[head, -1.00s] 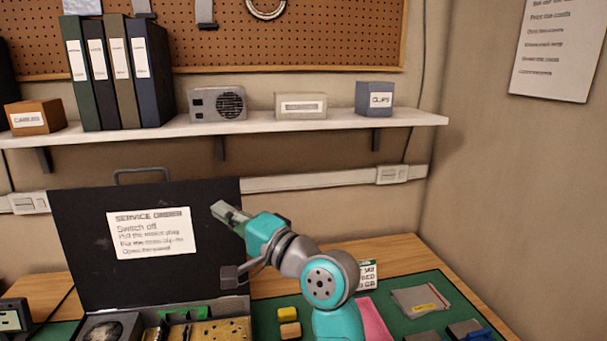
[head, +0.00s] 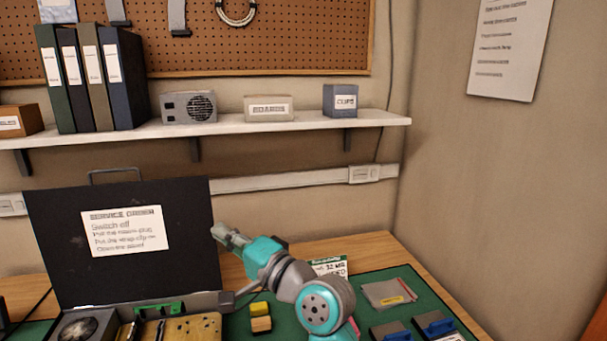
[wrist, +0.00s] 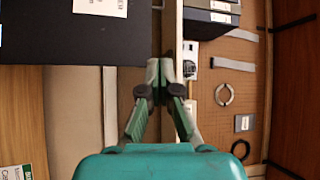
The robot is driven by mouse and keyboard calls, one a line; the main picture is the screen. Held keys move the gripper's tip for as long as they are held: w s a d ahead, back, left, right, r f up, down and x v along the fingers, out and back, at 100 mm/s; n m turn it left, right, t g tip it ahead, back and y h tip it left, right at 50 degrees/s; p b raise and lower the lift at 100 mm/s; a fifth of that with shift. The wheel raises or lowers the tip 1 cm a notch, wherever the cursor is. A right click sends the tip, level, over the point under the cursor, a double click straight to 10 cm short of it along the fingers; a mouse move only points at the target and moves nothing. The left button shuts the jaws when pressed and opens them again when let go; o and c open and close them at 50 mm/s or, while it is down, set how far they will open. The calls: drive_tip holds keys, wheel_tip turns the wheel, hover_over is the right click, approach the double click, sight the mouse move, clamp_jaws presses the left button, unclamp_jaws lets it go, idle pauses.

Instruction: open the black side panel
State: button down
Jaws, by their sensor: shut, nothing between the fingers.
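The black side panel (head: 120,260) stands upright at the left in the head view, with a handle (head: 115,172) on its top edge and a white service order label (head: 125,231) on its face. Below it the case interior shows, with a fan and a tan board. In the wrist view the panel (wrist: 60,40) fills the upper left. My gripper (head: 220,232) is just right of the panel's right edge in the head view. In the wrist view my gripper (wrist: 160,62) is shut and empty, and a gap shows between it and the panel.
A shelf (head: 230,128) with binders (head: 90,80) and small boxes runs along the wall above.

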drive_tip(key=s+d+f+m+t+h, duration=0.1)
drive_tip(key=s+d+f+t+h, duration=0.15)
drive_tip(key=d+f, duration=0.45)
drive_tip(key=s+d+f+m+t+h, duration=0.1)
drive_tip(key=d+f+h, duration=0.2)
drive_tip(key=f, duration=0.9)
drive_tip(key=s+d+f+t+h, duration=0.1)
drive_tip(key=s+d+f+h, duration=0.4)
drive_tip(key=s+d+f, duration=0.8)
drive_tip(key=s+d+f+n+h, duration=0.1)
drive_tip(key=s+d+f+h, duration=0.15)
drive_tip(key=s, duration=0.55)
drive_tip(key=s+d+f+n+h, duration=0.1)
drive_tip(key=s+d+f+n, duration=0.2)
drive_tip(key=s, duration=0.5)
drive_tip(key=s+d+r+n+h, duration=0.1)
drive_tip(key=s+d+r, duration=0.1)
drive_tip(key=s, duration=0.6)
drive_tip(key=s+d+r+n+g+h, duration=0.1)
drive_tip(key=s+d+r, duration=0.1)
drive_tip(key=s, duration=0.6)
drive_tip(key=shift+s+d+n, duration=0.25)
drive_tip(key=shift+s+n, duration=0.05)
drive_tip(key=shift+n, duration=0.1)
drive_tip(key=c, duration=1.5)
unclamp_jaws()
drive_tip(key=shift+s+r, duration=0.2)
drive_tip(key=shift+r, duration=0.05)
drive_tip(key=shift+w, duration=0.1)
